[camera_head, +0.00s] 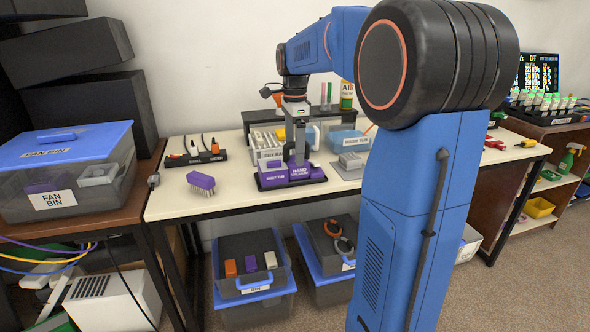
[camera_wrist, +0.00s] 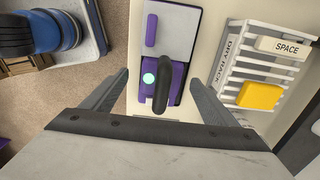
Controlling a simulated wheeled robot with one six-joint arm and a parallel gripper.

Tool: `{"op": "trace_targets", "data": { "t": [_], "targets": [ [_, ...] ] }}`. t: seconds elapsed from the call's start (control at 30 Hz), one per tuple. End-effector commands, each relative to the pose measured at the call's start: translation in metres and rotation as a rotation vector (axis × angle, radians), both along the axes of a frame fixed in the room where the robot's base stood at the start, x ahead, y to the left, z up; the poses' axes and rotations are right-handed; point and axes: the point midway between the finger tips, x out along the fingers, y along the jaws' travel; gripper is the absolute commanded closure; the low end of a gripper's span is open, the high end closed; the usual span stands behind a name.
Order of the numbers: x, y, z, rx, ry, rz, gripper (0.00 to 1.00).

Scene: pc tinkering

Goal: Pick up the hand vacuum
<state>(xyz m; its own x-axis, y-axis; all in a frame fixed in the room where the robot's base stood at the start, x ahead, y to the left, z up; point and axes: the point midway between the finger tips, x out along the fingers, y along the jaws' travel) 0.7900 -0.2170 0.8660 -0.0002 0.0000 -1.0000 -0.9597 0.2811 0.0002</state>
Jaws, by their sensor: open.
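The hand vacuum (camera_head: 300,172) is purple and grey, with a label reading HAND VACUUM, and it sits on a dark base on the white workbench. In the wrist view its dark looped handle (camera_wrist: 163,45) and purple body (camera_wrist: 176,84) lie between my fingers. My gripper (camera_head: 295,120) is right above the vacuum in the head view. In the wrist view my gripper (camera_wrist: 159,76) is open, one finger on each side of the handle with gaps on both sides. I cannot tell whether the fingers reach down to handle height.
A purple brush (camera_head: 201,182) lies to the left on the workbench (camera_head: 240,198). A drying rack (camera_wrist: 265,68) with a yellow block (camera_wrist: 259,95) stands close to the right finger in the wrist view. A blue-lidded fan bin (camera_head: 66,180) stands on the left table.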

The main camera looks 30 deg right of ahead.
Motion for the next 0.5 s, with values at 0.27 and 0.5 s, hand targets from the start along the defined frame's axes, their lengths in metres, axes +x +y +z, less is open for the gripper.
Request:
{"op": "trace_targets", "data": {
  "t": [0.27,0.5],
  "targets": [
    [0.0,-0.001,-0.018,0.0,0.001,0.0,0.2],
    [0.002,-0.006,-0.05,0.001,0.002,0.0,0.2]
  ]
}}
